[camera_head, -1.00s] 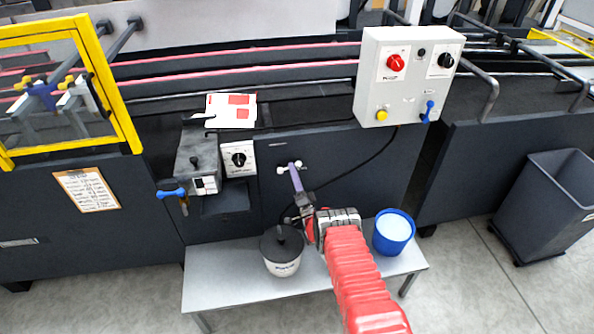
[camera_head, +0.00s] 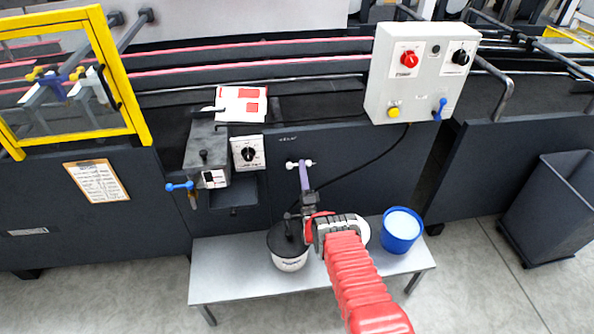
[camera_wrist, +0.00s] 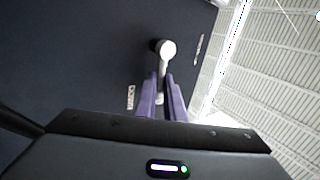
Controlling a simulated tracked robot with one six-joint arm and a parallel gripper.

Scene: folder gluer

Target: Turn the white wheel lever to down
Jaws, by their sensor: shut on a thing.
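The white wheel lever (camera_head: 290,165) is on the dark front panel of the machine, above the low bench. Only small white ends show on both sides of my purple fingertips in the head view. In the wrist view the lever (camera_wrist: 167,49) has a round white end, and its white shaft runs down between the fingers. My gripper (camera_head: 304,166) reaches it from the front. In the wrist view my gripper (camera_wrist: 162,85) has a purple finger on each side of the shaft and is shut on it. The fingers hide part of the lever, so its exact angle is hard to tell.
A grey bench (camera_head: 235,283) below holds a dark-lidded white pot (camera_head: 290,262), partly behind my arm, and a blue tub (camera_head: 401,231). A control box (camera_head: 418,75) is above right. A blue-handled valve (camera_head: 180,186) and a dial (camera_head: 248,154) are left. A bin (camera_head: 560,215) stands right.

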